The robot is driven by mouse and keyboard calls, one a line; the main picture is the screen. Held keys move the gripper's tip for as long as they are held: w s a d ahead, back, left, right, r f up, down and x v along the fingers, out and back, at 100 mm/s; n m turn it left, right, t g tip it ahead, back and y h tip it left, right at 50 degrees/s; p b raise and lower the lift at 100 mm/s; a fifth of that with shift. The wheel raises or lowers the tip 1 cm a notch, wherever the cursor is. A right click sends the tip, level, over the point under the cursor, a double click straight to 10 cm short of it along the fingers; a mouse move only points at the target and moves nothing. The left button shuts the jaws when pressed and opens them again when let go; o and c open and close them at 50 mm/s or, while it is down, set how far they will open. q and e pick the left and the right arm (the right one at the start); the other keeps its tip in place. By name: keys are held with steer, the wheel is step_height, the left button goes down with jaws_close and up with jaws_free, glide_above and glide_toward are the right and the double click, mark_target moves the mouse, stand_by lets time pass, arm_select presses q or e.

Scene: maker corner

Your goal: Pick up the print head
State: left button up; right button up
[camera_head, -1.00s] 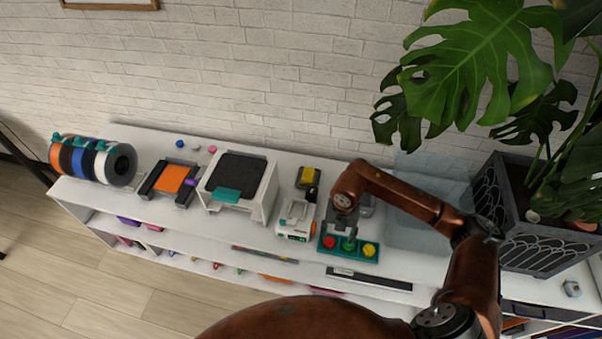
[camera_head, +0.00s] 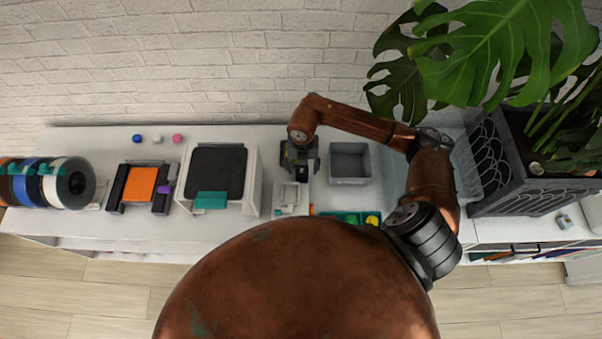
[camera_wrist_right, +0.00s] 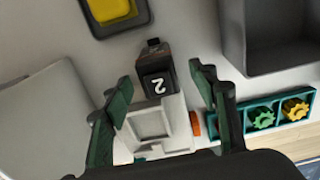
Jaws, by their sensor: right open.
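In the right wrist view, a small dark block marked "2" (camera_wrist_right: 158,85), which looks like the print head, sits at the far end of a white device (camera_wrist_right: 158,125) with an orange knob. My right gripper (camera_wrist_right: 160,76) is open and empty, one green finger on each side of the block and device, with gaps. In the head view, my right gripper (camera_head: 302,160) hangs over the far end of the white device (camera_head: 291,198) and hides the dark block. My left gripper is not in view.
A grey bin (camera_head: 350,178) stands right of the gripper. A teal tray of coloured gears (camera_wrist_right: 276,116) lies in front of it. A yellow piece on a dark tray (camera_wrist_right: 112,10) is behind. A white-framed printer (camera_head: 253,185) stands left. A potted plant (camera_head: 500,165) is at right.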

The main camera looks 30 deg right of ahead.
steer(key=shift+w+a+f, duration=0.1)
steer(key=shift+f, duration=1.8)
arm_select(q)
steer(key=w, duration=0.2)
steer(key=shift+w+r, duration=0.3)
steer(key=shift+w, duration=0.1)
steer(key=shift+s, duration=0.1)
arm_select(e)
steer(key=shift+c, duration=0.6)
steer(key=c, duration=0.5)
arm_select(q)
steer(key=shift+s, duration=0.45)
arm_select(e)
jaws_close()
steer(key=shift+r, duration=0.1)
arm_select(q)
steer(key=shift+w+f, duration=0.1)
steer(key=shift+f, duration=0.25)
arm_select(e)
step_height(320, 180, up, 10)
steer(key=shift+f, duration=0.1)
